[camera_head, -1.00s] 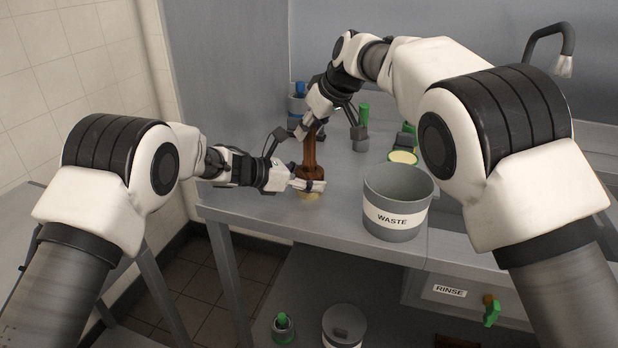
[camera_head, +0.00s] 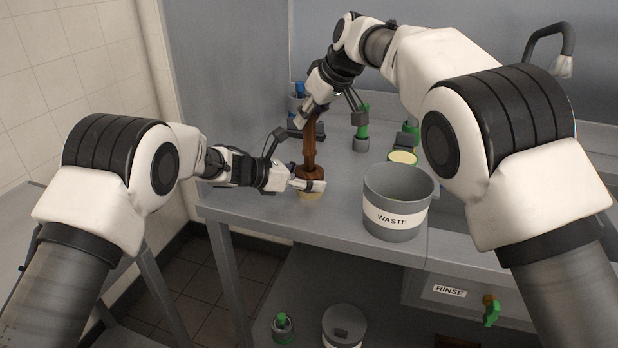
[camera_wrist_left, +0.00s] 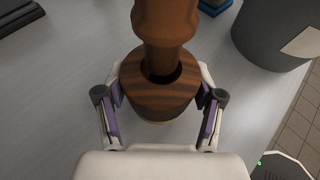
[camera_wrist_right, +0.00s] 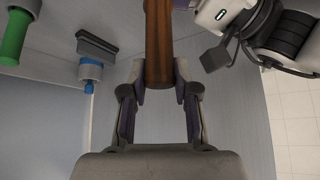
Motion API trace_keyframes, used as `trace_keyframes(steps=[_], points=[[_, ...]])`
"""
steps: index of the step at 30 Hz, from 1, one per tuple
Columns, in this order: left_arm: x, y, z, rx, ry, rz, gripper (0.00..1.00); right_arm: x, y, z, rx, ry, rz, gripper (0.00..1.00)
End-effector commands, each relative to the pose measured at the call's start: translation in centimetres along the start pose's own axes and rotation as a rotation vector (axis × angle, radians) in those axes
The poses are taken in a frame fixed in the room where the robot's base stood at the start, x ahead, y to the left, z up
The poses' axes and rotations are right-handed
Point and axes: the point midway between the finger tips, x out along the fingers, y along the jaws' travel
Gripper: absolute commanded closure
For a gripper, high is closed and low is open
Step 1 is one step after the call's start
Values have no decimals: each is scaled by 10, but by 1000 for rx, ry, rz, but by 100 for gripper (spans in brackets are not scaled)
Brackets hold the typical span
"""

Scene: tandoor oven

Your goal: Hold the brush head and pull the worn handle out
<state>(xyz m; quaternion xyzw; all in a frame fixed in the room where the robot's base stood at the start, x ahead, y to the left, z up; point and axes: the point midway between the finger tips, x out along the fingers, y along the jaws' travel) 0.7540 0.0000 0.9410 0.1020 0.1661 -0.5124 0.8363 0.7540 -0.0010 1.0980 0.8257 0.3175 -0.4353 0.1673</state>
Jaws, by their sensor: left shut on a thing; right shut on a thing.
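The brush head (camera_head: 309,173) is a round wooden block with pale bristles below, upright on the grey table. My left gripper (camera_head: 312,185) is shut on it from the side; the left wrist view shows the striped head (camera_wrist_left: 152,100) between both fingers. The brown worn handle (camera_head: 309,150) stands upright above the head. A dark socket opening shows around its lower end in the left wrist view; whether the end is still inside is unclear. My right gripper (camera_head: 312,116) is shut on the handle's upper part, also seen in the right wrist view (camera_wrist_right: 159,60).
A grey WASTE bin (camera_head: 395,220) stands right of the brush near the table's front edge. Behind are a green-handled tool (camera_head: 362,135), a yellow-topped round item (camera_head: 403,157) and a blue-topped item (camera_head: 299,92). The table (camera_head: 250,212) left of the brush is clear.

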Motion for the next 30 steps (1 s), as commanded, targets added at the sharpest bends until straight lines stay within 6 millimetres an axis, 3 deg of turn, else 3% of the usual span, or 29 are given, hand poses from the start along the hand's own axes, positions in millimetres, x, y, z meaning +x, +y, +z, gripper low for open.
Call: trace_keyframes(steps=[30], points=[[0, 0, -2, -1, 2, -1, 74, -48, 0, -32, 1, 1, 1, 100]])
